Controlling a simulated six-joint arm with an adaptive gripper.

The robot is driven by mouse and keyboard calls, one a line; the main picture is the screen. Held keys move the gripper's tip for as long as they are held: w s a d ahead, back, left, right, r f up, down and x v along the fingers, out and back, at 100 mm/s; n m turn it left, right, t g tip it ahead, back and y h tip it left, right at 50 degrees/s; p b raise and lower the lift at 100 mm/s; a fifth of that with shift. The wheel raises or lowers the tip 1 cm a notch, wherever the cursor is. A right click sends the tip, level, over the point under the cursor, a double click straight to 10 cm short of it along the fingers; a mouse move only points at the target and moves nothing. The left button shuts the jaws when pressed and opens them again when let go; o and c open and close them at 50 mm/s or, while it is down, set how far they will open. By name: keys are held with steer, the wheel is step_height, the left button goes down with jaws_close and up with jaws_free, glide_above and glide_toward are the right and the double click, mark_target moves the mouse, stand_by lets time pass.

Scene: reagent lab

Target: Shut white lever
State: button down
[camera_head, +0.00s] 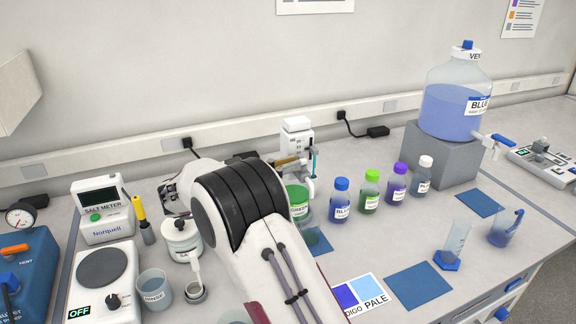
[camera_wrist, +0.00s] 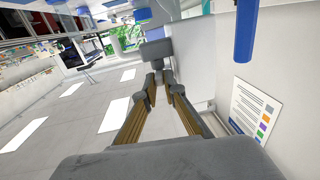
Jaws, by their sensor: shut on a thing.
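My gripper (camera_head: 286,161) reaches in beside the white dispenser (camera_head: 298,126) at the back middle of the bench in the head view. Its brown fingers show just left of the dispenser's stem. In the wrist view, the fingers of my gripper (camera_wrist: 159,80) converge towards their tips with a gap between them further back. A grey block (camera_wrist: 156,50) shows beyond the tips. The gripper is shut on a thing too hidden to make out. I cannot pick out the white lever for certain; my arm covers part of the dispenser area.
Several capped bottles, including a blue-capped one (camera_head: 341,200), stand to the right of the dispenser. A carboy (camera_head: 456,106) with a blue tap handle stands on a grey block further right. A salt meter (camera_head: 102,211) and pot (camera_head: 181,240) are on the left.

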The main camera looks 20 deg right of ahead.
steer(key=shift+w+m+g, duration=0.3)
steer(key=shift+m+g, duration=0.4)
steer(key=shift+g, duration=0.4)
steer(key=c, duration=2.4)
jaws_free()
steer(key=shift+a, duration=0.2)
steer(key=a, duration=1.1)
steer(key=shift+a, duration=0.35)
steer(key=shift+w, duration=0.15)
